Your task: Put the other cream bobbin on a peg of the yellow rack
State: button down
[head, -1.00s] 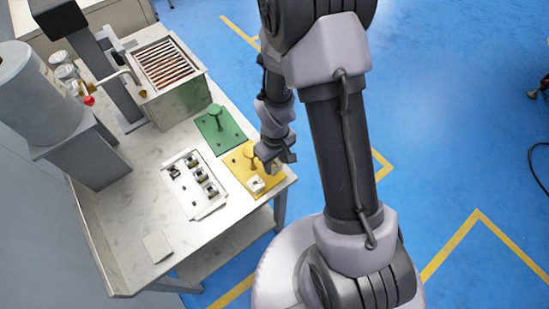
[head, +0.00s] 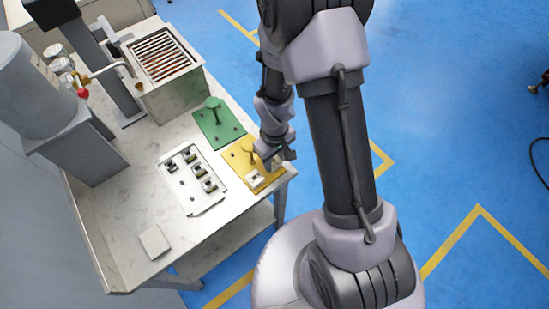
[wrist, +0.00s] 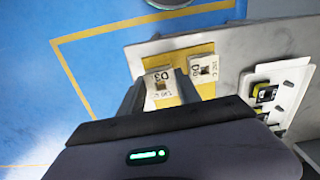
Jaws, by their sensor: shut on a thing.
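The yellow rack (head: 238,161) lies at the table's right front corner, with an upright post on it. One cream bobbin (head: 256,178) sits at its near end; in the wrist view this bobbin (wrist: 206,68) reads "D0". My gripper (head: 272,162) is low over the rack's right side. In the wrist view its fingers (wrist: 160,90) are shut on the other cream bobbin (wrist: 157,82), marked "D3". The held bobbin is beside the first, over or at the rack's floor-side edge. Whether it is on a peg is hidden.
A white tray (head: 207,208) with several dark bobbins lies left of the rack. A green rack (head: 226,137) with a post is behind it. A slatted metal box (head: 182,95) stands farther back. A pale square block (head: 154,241) lies at the front left. Bare tabletop surrounds it.

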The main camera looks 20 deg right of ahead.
jog(key=shift+f, duration=0.2)
jog(key=shift+f+b, duration=0.9)
jog(key=shift+b, duration=0.1)
jog(key=c, duration=0.8)
grip_release()
jog(key=shift+o, duration=0.2)
jog(key=shift+r, duration=0.15)
notch_tip(320, 180, up, 17)
jog(key=p, duration=0.6)
jog(key=shift+p, duration=0.35)
jog(key=shift+r, duration=0.1)
